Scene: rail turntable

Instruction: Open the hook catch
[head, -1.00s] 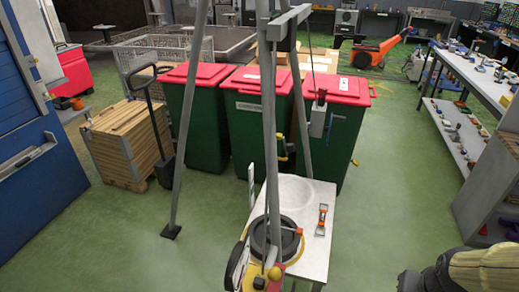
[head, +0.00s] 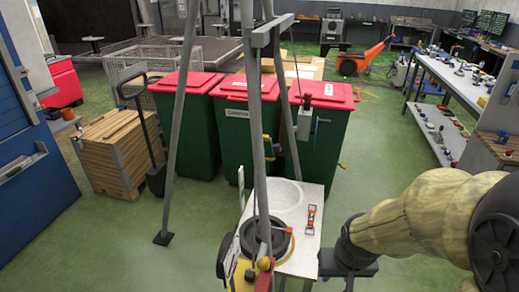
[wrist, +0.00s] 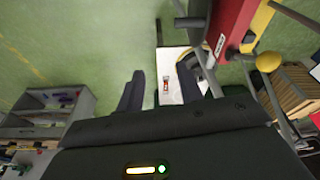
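I cannot pick out the hook catch for certain. A red and yellow fixture (head: 265,279) with a yellow ball stands at the foot of the grey frame, at the front edge of the head view. In the wrist view the red body (wrist: 229,28) and yellow ball (wrist: 269,60) show at upper right. My gripper (head: 346,262) is right of the white table (head: 298,264), apart from the fixture. In the wrist view its two fingers (wrist: 158,82) are spread with nothing held between them. Beyond them lies a small orange and grey tool (head: 311,216) on the table.
Grey frame legs (head: 180,130) rise around the table. A black ring (head: 264,237) lies on the table's left side. Green bins with red lids (head: 248,130) stand behind. A grey shelf unit (head: 488,155) is at right.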

